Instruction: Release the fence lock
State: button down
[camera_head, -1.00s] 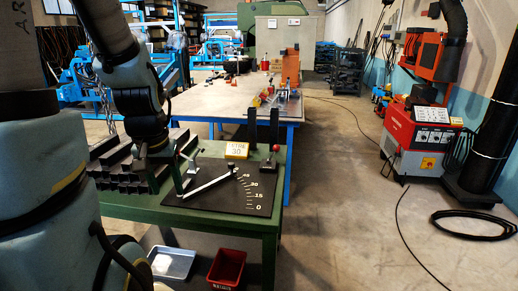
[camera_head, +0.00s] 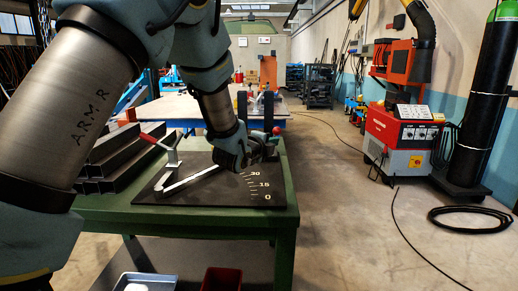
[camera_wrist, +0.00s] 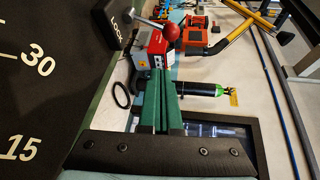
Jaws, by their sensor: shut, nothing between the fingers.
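The silver fence bar (camera_head: 196,178) lies slanted on the black angle plate (camera_head: 225,197), which has white marks. A lever with a red ball knob (camera_head: 277,131) stands at the plate's far right. The red knob (camera_wrist: 172,31) also shows at the top of the wrist view, near a black plate with LOCK lettering (camera_wrist: 116,33). My gripper (camera_head: 262,150) is over the far part of the plate, just left of the knob. In the wrist view its green fingers (camera_wrist: 160,76) are shut and empty, apart from the knob in the picture. My arm hides the far side of the plate.
A red-handled clamp (camera_head: 160,143) stands at the plate's left, beside stacked dark steel tubes (camera_head: 115,155). The green bench (camera_head: 110,203) ends at the right, with open floor beyond. A red welding machine (camera_head: 402,135) stands farther right.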

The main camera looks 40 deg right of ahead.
jog(key=shift+s+d+f+m+h, duration=0.25)
jog(key=shift+s+d+m+h, duration=0.25)
jog(key=shift+s+d+m, duration=0.35)
jog(key=shift+w+d, duration=0.1)
jog(key=shift+w, duration=0.05)
jog(key=shift+d, duration=0.1)
jog(key=w+d, duration=0.2)
jog(key=w+d+p, duration=0.1)
jog(key=w+d, duration=0.1)
jog(key=d, duration=0.1)
jog(key=w+d+p, duration=0.1)
jog(key=d, duration=0.1)
jog(key=shift+w+d+f, duration=0.15)
jog(key=shift+w, duration=0.25)
jog(key=shift+w+a+p, duration=0.35)
jog(key=shift+w+a, duration=0.05)
